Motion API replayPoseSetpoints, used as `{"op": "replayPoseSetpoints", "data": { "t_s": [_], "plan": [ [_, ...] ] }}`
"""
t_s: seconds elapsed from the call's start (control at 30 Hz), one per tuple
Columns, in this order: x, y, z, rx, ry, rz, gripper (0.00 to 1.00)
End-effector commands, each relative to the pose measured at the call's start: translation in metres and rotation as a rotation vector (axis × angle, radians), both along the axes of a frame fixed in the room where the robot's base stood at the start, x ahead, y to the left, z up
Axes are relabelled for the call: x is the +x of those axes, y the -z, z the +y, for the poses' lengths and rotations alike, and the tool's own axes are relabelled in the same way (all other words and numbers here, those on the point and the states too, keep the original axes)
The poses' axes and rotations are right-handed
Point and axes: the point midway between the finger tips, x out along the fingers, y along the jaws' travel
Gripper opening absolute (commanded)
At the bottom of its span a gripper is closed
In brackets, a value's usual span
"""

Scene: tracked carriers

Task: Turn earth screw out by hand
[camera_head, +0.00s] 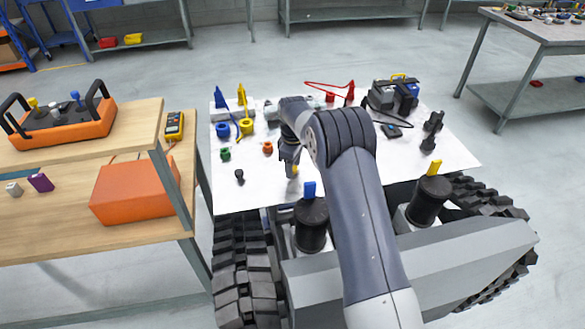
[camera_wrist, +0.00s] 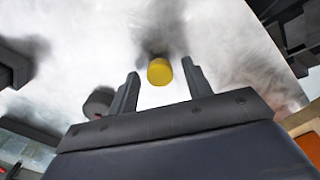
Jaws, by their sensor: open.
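A small yellow round knob (camera_wrist: 159,71), which looks like the earth screw, shows in the wrist view near the tips of my two fingers. My gripper (camera_wrist: 160,67) is open, with one finger on each side of the knob and gaps on both sides. In the head view my gripper (camera_head: 290,168) points down over the front of the white tabletop (camera_head: 262,189). The yellow knob (camera_head: 295,171) shows beside the fingers there, partly hidden. I cannot tell how deep it lies between them.
Yellow (camera_head: 246,126), blue (camera_head: 223,130), green (camera_head: 225,154) and orange (camera_head: 267,147) connectors stand left of my gripper. A small black part (camera_head: 239,176) stands nearer. A grey-black device (camera_head: 393,96) sits at the back right. A wooden bench (camera_head: 130,130) stands left.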

Motion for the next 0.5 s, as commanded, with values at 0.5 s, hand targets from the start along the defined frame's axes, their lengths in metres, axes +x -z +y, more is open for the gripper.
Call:
{"op": "replayPoseSetpoints", "data": {
  "t_s": [0.5],
  "plan": [
    [0.0000,0.0000,0.0000,0.000,0.511,0.000,0.47]
  ]
}}
